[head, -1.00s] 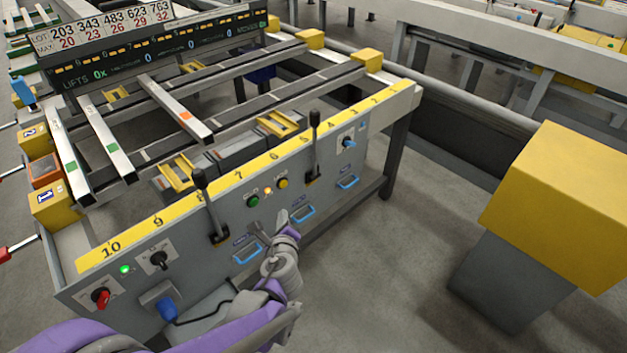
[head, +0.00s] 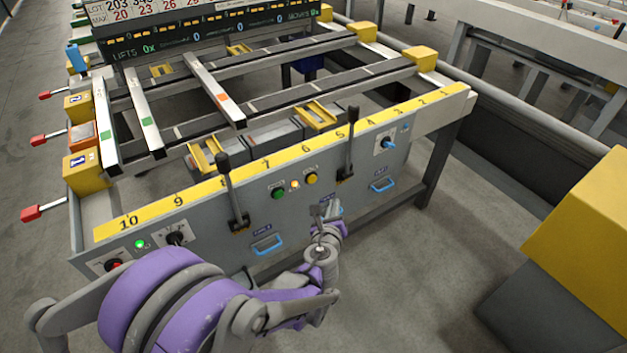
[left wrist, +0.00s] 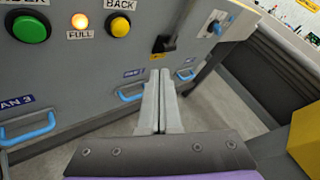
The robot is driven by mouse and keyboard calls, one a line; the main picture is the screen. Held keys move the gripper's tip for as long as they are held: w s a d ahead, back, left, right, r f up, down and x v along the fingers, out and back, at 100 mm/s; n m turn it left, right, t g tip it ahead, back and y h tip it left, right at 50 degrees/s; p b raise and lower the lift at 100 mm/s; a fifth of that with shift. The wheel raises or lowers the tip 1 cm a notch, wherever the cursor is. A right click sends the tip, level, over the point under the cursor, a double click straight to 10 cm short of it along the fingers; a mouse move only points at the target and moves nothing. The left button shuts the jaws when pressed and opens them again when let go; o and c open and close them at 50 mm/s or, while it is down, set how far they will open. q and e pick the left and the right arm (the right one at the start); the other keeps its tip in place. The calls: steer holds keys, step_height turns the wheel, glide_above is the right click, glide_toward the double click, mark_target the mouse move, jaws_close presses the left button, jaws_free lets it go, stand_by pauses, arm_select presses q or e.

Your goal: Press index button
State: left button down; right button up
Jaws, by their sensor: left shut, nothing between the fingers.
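The green button (head: 278,193) sits on the grey front panel (head: 205,236). It also shows at the upper left of the left wrist view (left wrist: 31,27), under a label that is partly cut off and hard to read. Right of it are a small lit lamp (left wrist: 79,21) marked FULL and a yellow button (left wrist: 119,26) marked BACK. My left gripper (head: 318,207) is shut and empty, below the yellow button and to the lower right of the green one. In the left wrist view its fingers (left wrist: 160,75) lie together, with no button at their tips. My right gripper is out of view.
Two black levers (head: 230,190) (head: 349,140) stick out either side of the buttons. Blue handles (head: 267,244) (head: 383,185) project lower on the panel. A yellow block on a dark post (head: 590,225) stands at the right. The floor before the table is open.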

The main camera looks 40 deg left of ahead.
mark_target(312, 179)
arm_select(q)
steer(key=w+a+b, duration=0.1)
steer(key=w+a, duration=0.2)
steer(key=a, duration=0.4)
steer(key=shift+a, duration=0.1)
stand_by(1.9)
steer(key=shift+w+a, duration=0.1)
steer(key=shift+a, duration=0.2)
